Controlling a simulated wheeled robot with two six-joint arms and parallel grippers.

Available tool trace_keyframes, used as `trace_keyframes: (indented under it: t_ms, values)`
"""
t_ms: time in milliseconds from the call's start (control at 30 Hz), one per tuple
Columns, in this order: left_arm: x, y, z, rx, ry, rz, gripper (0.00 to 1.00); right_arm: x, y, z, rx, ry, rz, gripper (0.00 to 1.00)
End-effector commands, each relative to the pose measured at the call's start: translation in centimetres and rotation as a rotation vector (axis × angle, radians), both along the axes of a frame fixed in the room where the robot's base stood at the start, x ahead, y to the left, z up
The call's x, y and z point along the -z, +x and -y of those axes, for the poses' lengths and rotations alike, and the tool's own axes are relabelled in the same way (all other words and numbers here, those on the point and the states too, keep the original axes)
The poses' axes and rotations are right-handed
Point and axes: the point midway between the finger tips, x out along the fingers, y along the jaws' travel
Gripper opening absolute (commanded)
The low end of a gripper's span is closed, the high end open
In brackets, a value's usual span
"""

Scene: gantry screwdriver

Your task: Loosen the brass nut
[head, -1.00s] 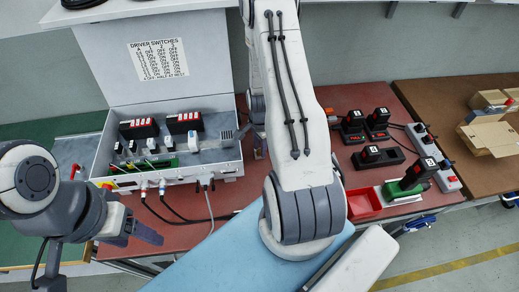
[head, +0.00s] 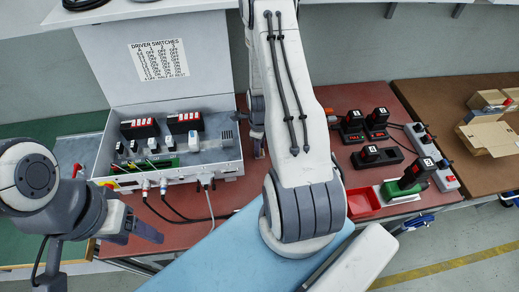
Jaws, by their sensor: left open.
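I cannot make out a brass nut for certain. Several metal connectors (head: 162,186) stick out of the front panel of the open grey control box (head: 225,172), and they are too small to tell apart. My left gripper (head: 142,232) is open and empty, in front of the box's lower left side and apart from the connectors. My right arm crosses the middle of the view. Its gripper (head: 258,148) points down just right of the box, partly hidden behind the forearm, and its fingers are too small to read.
A switch chart (head: 160,60) is on the raised lid. Cables run from the box front over the red mat. Black battery packs (head: 380,120), a red tray (head: 362,202) and a green-based unit (head: 405,188) stand at the right. Cardboard boxes (head: 490,135) lie on the brown bench.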

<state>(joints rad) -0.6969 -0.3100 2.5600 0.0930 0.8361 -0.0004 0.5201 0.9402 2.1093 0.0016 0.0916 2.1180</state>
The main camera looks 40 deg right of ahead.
Motion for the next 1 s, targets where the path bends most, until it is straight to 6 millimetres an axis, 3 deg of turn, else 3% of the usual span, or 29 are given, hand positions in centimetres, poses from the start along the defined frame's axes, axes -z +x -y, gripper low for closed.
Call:
trace_keyframes:
  t_ms: [67,200,433,800,1000]
  values:
    - [0.01,0.00,0.00,0.000,0.000,0.000,0.68,0.01,0.00,0.00,-0.001,0.000,0.000,0.39]
    - [0.01,0.00,0.00,0.000,0.000,0.000,0.68,0.00,0.00,0.00,-0.002,0.000,0.000,0.00]
    - [-0.03,0.00,0.00,0.000,0.000,0.000,0.68,-0.02,0.00,0.01,-0.066,0.000,0.000,0.00]
    - [-0.16,0.00,0.00,0.000,0.000,0.000,0.68,-0.04,0.03,0.04,-0.615,-0.001,0.000,0.00]
    - [-0.18,0.00,0.00,0.000,0.000,0.000,0.68,-0.04,0.05,0.05,-0.736,-0.002,0.001,0.00]
